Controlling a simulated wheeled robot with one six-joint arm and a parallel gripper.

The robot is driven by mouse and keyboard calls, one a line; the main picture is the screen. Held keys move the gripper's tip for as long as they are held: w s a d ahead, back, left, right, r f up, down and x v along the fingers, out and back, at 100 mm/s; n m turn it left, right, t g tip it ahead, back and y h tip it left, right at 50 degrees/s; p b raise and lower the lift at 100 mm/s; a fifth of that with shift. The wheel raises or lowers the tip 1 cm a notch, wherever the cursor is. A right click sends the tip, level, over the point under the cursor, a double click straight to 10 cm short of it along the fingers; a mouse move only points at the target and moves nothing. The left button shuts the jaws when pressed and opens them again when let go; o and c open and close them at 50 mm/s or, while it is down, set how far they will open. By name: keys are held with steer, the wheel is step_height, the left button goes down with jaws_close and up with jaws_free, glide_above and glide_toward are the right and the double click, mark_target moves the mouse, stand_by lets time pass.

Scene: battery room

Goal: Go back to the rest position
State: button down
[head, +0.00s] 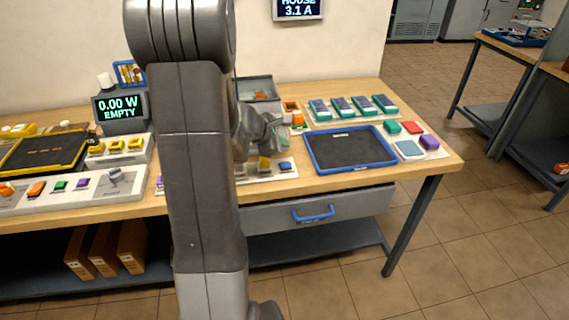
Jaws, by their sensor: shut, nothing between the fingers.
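My own arm fills the middle of the head view and hides part of the bench. My gripper (280,138) shows just right of the arm, over the bench (410,178). It is shut and empty, above the back of a pale strip of small coloured parts and left of the blue-rimmed tray (309,150). Whether it touches anything below cannot be told. The wrist is partly hidden behind the arm.
Teal blocks (340,107) stand in a row behind the tray; coloured blocks (413,127) lie right of it. A grey bin (258,90) stands behind the gripper. A display (121,108) reads 0.00 W EMPTY. A drawer (270,217) is below.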

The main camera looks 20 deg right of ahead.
steer(key=shift+f, duration=0.15)
steer(key=shift+f+b, duration=0.6)
steer(key=shift+r+p, duration=0.3)
steer(key=shift+p, duration=0.3)
steer(key=shift+r+p, duration=0.1)
steer(key=shift+p, duration=0.75)
step_height(320, 180, up, 5)
steer(key=p, duration=0.3)
steer(key=shift+f, duration=0.2)
steer(key=shift+f, duration=0.15)
step_height(320, 180, down, 5)
steer(key=b, duration=0.4)
steer(key=shift+f, duration=0.1)
steer(key=shift+b, duration=0.8)
